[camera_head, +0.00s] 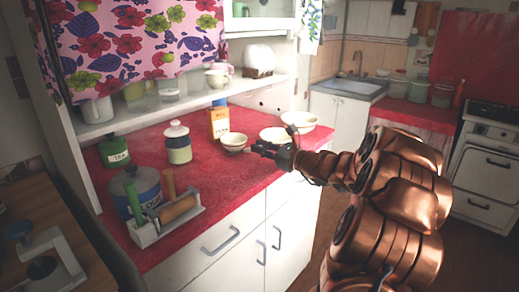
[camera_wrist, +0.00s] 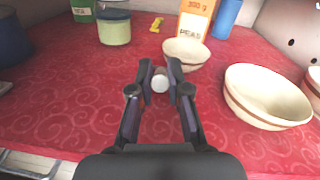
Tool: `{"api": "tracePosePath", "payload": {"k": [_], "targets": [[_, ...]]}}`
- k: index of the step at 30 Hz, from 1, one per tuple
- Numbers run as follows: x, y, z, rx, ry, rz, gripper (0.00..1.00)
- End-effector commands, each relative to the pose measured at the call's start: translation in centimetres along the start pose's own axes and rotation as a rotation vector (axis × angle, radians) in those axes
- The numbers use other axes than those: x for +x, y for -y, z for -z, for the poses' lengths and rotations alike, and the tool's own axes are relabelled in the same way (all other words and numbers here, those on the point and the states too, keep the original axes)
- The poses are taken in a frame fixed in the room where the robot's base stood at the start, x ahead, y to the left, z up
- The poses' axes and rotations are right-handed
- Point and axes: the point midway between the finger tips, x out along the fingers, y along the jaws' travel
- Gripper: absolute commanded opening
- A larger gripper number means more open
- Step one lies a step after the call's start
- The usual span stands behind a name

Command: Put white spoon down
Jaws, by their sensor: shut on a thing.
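My gripper (camera_wrist: 160,84) is shut on the white spoon (camera_wrist: 160,79), which shows in the wrist view only as a small round white end between the fingertips. The rest of the spoon is hidden or seen end-on. In the head view my gripper (camera_head: 266,149) is over the front part of the red counter (camera_head: 215,172), close to the small cream bowl (camera_head: 234,142). I cannot tell whether the spoon touches the counter. In the wrist view the small bowl (camera_wrist: 187,53) is just beyond the fingertips, and the red patterned cloth (camera_wrist: 60,90) lies below.
A wide cream bowl (camera_wrist: 266,96) stands right of my gripper, with another bowl (camera_wrist: 314,90) beyond it. A peas box (camera_head: 218,123), a lidded jar (camera_head: 178,143) and a utensil holder (camera_head: 165,216) stand on the counter. Cloth left of my gripper is clear.

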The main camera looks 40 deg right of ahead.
Motion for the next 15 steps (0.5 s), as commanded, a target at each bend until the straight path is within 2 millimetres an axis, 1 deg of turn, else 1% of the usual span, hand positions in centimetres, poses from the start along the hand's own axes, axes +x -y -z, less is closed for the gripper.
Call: {"api": "tracePosePath", "payload": {"k": [8,9,15], "targets": [[-0.03,0.0,0.19,0.0,0.001,0.0,0.0],[-0.05,0.02,0.13,-0.001,0.0,0.0,0.2],[-0.09,0.06,0.12,-0.001,0.0,0.001,0.41]]}}
